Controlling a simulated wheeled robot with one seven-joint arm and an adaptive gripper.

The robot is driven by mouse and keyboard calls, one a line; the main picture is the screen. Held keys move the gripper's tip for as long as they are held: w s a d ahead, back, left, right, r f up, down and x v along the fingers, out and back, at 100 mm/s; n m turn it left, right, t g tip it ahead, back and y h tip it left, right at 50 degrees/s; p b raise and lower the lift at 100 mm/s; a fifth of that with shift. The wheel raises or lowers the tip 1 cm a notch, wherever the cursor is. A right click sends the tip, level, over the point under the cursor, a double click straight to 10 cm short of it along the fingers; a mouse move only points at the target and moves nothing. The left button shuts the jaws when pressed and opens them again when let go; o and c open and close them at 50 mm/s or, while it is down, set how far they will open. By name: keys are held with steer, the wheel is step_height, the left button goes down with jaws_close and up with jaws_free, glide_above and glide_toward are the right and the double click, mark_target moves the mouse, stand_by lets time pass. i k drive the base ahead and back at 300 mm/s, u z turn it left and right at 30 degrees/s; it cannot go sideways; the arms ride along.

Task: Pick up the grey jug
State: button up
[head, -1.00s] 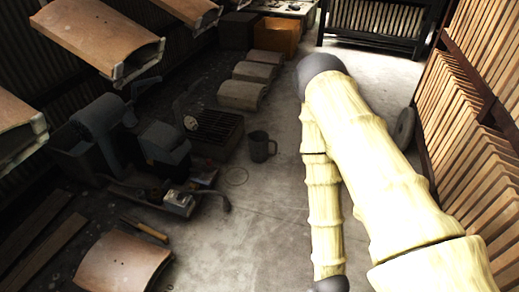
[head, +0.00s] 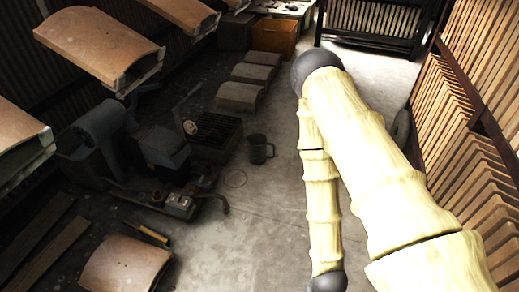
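The grey jug (head: 258,149) stands upright on the concrete floor near the middle of the head view, its handle toward the right. It is just right of a dark slatted crate (head: 217,137). My arm fills the right half of the view, with its pale links to the right of the jug and apart from it. The end of my arm runs down toward the bottom edge, and my gripper does not show. Nothing covers the jug.
Curved tiles (head: 239,97) lie in a row behind the jug, with an orange-brown box (head: 274,37) beyond. Dark machinery (head: 120,140) stands at left. Tiles on hangers (head: 98,42) hang above left. Wooden racks (head: 470,140) line the right. Floor in front of the jug is clear.

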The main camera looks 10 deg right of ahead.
mark_target(257, 144)
steer(key=u, duration=0.05)
steer(key=k, duration=0.6)
steer(key=z, duration=0.55)
steer(key=i, duration=1.6)
steer(key=u, duration=0.65)
